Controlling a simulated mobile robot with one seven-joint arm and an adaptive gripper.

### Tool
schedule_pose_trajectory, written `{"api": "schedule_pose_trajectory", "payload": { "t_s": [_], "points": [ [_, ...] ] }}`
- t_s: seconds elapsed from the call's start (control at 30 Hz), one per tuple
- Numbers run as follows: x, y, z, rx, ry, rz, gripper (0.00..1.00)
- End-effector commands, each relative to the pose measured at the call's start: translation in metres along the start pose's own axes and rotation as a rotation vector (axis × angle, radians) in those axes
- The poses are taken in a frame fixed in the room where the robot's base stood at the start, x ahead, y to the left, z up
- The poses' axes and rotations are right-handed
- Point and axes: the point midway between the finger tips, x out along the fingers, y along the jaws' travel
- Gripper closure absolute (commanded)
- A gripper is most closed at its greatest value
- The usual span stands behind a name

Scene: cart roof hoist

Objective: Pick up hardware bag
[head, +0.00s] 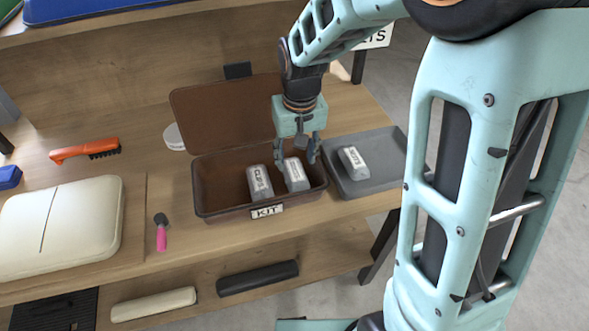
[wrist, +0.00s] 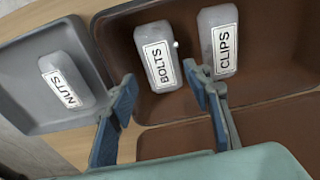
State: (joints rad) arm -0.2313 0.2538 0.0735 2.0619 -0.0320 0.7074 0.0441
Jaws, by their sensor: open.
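Three grey hardware bags with white labels are in view. The BOLTS bag (head: 296,174) and the CLIPS bag (head: 260,183) lie in the brown open box marked KIT (head: 225,213). The NUTS bag (head: 353,162) lies in the grey tray (head: 380,183) to the right. My gripper (head: 298,156) is open over the kit box, at the BOLTS bag's far end. In the wrist view, the BOLTS bag (wrist: 157,58) shows ahead of and between my spread fingertips (wrist: 160,76). The CLIPS bag (wrist: 219,42) is right of them, the NUTS bag (wrist: 66,80) left. I cannot tell if any finger touches a bag.
The box's raised lid (head: 222,112) stands behind it. On the wooden bench to the left are an orange brush (head: 85,150), a pink-handled tool (head: 161,233) and a cream case (head: 60,228). A lower shelf holds two rolls, one black (head: 258,277).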

Motion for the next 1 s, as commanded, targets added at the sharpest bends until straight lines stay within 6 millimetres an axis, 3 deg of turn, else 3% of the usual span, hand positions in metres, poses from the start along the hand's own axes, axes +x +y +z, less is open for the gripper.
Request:
{"api": "schedule_pose_trajectory", "payload": {
  "t_s": [0.4, 0.7, 1.0],
  "points": [
    [0.05, -0.002, 0.005, 0.0, -0.001, 0.0, 0.55],
    [0.054, -0.002, 0.004, 0.001, 0.001, 0.0, 0.55],
    [0.053, -0.002, 0.004, 0.0, 0.002, 0.0, 0.86]
  ]
}}
